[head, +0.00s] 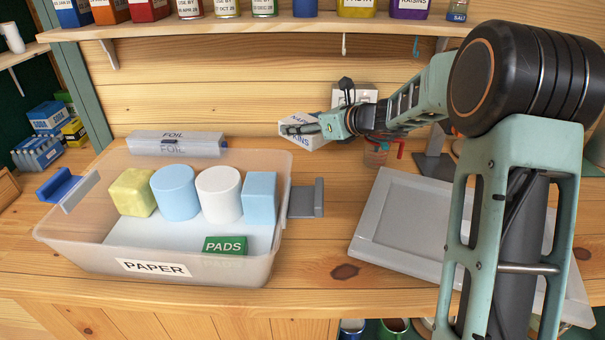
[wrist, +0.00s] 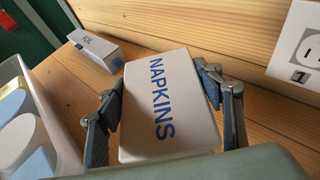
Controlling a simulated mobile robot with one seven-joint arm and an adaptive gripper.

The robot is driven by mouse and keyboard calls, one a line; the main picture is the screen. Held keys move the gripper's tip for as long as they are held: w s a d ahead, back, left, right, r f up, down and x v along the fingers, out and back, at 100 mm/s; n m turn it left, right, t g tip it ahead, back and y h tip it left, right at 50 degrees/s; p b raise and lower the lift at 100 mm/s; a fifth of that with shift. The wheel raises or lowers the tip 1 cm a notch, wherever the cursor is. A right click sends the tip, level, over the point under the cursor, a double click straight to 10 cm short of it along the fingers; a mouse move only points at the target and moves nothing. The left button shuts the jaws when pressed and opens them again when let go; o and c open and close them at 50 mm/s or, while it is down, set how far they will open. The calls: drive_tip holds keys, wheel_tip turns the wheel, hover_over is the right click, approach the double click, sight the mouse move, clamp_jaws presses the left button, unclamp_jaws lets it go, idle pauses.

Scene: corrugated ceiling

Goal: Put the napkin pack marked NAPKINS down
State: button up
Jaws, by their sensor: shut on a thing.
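The napkin pack (wrist: 160,105) is a white block with blue NAPKINS lettering. My gripper (wrist: 165,95) is shut on it, with one finger on each side in the wrist view. In the head view, my gripper (head: 318,129) holds the pack (head: 300,131) behind the right rear corner of the clear PAPER bin (head: 60,238), near the plank wall. The gripper partly covers the pack there. I cannot tell whether the pack's underside touches the counter.
The bin holds a yellow block (head: 132,193), blue and white rolls, a blue block and a green PADS box (head: 225,246). A FOIL box (head: 177,143) lies behind it. A grey tray (head: 375,215) is at right.

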sight(300, 164)
drive_tip(key=shift+w+a+f, duration=0.1)
drive_tip(key=shift+w+a, duration=0.15)
drive_tip(key=shift+a, duration=0.1)
wheel_tip(300, 164, down, 9)
drive_tip(key=shift+f+b, duration=0.15)
drive_tip(key=shift+b, duration=0.95)
drive_tip(key=shift+f, duration=0.25)
drive_tip(key=o, duration=1.2)
drive_tip(key=shift+r, duration=0.1)
drive_tip(key=shift+r, duration=0.15)
drive_tip(key=shift+s+d+r, duration=0.1)
drive_tip(key=shift+d+r, duration=0.05)
drive_tip(key=shift+d, duration=0.1)
drive_tip(key=v, duration=1.1)
drive_tip(key=shift+s+d+p, duration=0.1)
drive_tip(key=shift+s+p, duration=0.15)
drive_tip(key=shift+p, duration=0.1)
